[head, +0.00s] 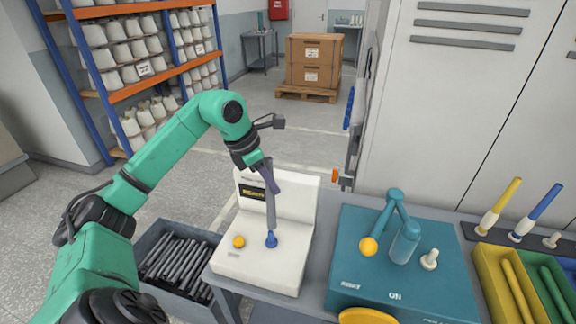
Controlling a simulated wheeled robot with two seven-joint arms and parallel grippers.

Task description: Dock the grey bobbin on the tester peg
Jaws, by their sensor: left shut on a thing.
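My left gripper (267,178) is at the upper end of a slim grey bobbin (270,208), shut on it. The bobbin hangs close to upright over the white tester (282,272). Its lower end meets the blue tester peg (271,240) in the picture. Only the wide blue base of the peg shows clearly, so I cannot tell whether the bobbin is around the peg or just above it. My right gripper is not in view.
A yellow knob (239,241) sits on the tester left of the peg. A dark bin (208,236) of grey rods stands at left. A teal machine (345,235) with a lever is at right, beyond it yellow (492,285) and green trays. A yellow and a blue bobbin stand behind the trays.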

